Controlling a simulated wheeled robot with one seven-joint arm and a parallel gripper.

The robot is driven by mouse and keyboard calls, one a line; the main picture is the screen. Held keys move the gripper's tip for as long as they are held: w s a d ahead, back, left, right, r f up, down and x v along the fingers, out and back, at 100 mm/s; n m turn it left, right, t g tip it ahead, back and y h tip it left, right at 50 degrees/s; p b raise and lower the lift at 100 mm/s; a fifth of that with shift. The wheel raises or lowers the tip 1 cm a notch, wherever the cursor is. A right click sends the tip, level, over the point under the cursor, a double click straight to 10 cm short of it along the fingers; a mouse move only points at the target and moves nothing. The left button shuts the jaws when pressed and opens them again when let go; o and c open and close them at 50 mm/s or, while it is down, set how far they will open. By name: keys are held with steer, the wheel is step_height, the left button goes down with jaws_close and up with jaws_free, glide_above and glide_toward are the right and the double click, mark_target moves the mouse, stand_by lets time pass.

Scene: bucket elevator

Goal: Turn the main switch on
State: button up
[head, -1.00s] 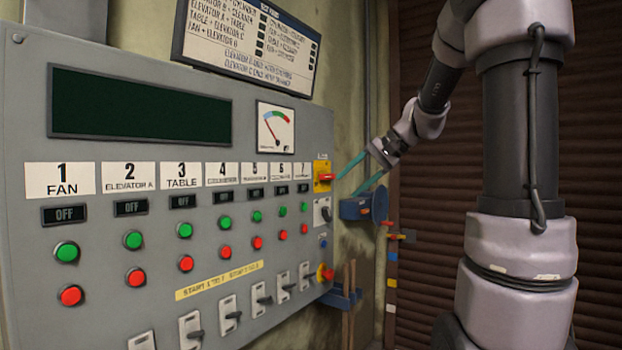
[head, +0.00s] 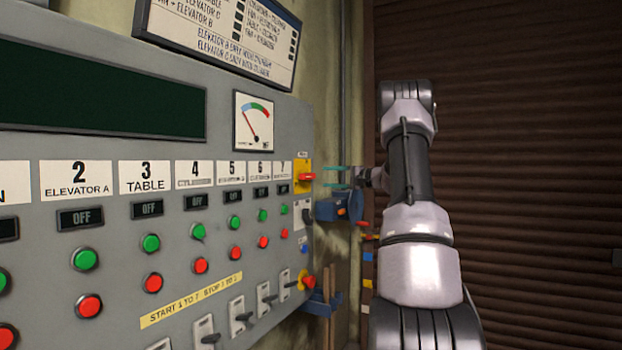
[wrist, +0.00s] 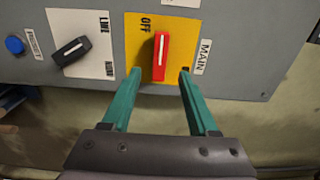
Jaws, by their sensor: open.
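The main switch is a red handle (wrist: 160,57) on a yellow plate (wrist: 187,42), labelled MAIN, with the word OFF beside the handle's far end. The handle lies lengthwise up and down in the wrist view. In the head view the switch (head: 307,177) is at the panel's right edge. My gripper (wrist: 160,71) is open, with one green finger on each side of the handle's near end and a gap on both sides. It also shows in the head view (head: 326,177), just right of the switch, fingers pointing at the panel. Contact is not visible.
A black LINE selector (wrist: 72,51) and a blue button (wrist: 14,45) sit beside the main switch. A blue box (head: 340,206) is just below my gripper on the wall. A red knob on yellow (head: 307,282) is lower on the panel.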

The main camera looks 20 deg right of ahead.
mark_target(311, 176)
steer(key=x, duration=0.7)
jaws_close()
